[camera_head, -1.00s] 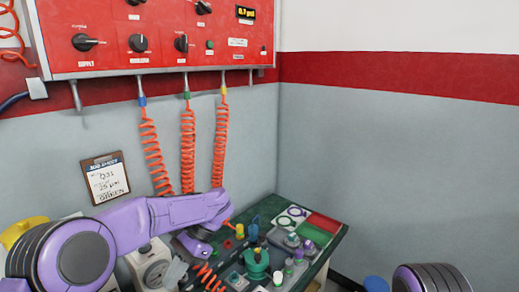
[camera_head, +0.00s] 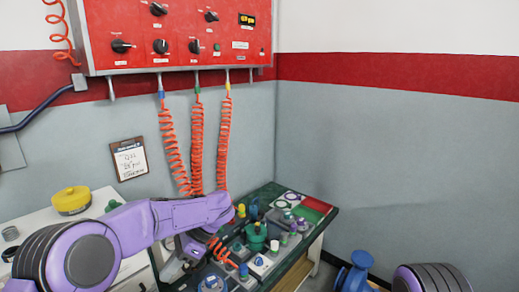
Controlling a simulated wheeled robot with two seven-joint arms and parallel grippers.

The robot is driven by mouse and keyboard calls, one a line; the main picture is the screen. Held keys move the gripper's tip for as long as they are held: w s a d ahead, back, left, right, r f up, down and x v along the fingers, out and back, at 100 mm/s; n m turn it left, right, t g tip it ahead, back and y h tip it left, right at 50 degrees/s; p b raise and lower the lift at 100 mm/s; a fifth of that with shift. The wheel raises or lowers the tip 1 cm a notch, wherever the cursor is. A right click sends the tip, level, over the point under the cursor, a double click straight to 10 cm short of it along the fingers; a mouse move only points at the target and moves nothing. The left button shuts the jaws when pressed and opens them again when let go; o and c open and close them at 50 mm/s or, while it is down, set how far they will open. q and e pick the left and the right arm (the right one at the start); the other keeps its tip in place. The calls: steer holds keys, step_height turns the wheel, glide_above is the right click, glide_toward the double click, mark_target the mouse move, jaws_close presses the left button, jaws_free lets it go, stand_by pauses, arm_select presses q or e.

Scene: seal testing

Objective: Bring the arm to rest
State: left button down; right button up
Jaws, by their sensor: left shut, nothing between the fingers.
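My left arm (camera_head: 160,218), purple with dark joints, comes in from the left and reaches over the green-topped bench. Its wrist bends down at the bench's left side. My left gripper (camera_head: 212,252) is small in view and partly hidden by the wrist and the parts around it. It is shut and empty, near a short orange coiled hose (camera_head: 222,252) on the bench; I cannot tell whether they touch. Part of my right arm (camera_head: 430,278) shows at the bottom right, but its gripper is out of view.
The bench (camera_head: 322,222) holds a green fitting (camera_head: 256,236) and several small parts. A red control panel (camera_head: 190,35) hangs above, with orange coiled hoses (camera_head: 172,150) dangling. A yellow round container (camera_head: 71,200) stands left on a white surface. A blue object (camera_head: 357,272) stands lower right.

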arm_select(q)
steer(key=w+a+f+m+t+y+b, duration=0.15)
steer(key=a+f+m+t+y, duration=0.4)
steer(key=m, duration=0.85)
steer(key=s+a+f+m+t+h+b, duration=0.1)
steer(key=s+f+m+t+h+b, duration=0.2)
steer(key=f+m, duration=0.85)
steer(key=s+a+f+m+t+h+b, duration=0.1)
steer(key=f+m+t+b, duration=0.1)
steer(key=f+m+t, duration=0.9)
steer(key=s+f+m+g+h+b, duration=0.3)
steer(key=s+f+m+g+b, duration=0.2)
steer(key=s, duration=1)
steer(key=s+f+m+g+h+b, duration=0.3)
steer(key=s+f+m+g, duration=0.3)
steer(key=s+f+m, duration=0.4)
steer(key=s+f+b, duration=0.1)
steer(key=s+f, duration=0.2)
steer(key=s, duration=0.2)
steer(key=shift+s+a+b, duration=0.35)
steer(key=shift+b, duration=0.05)
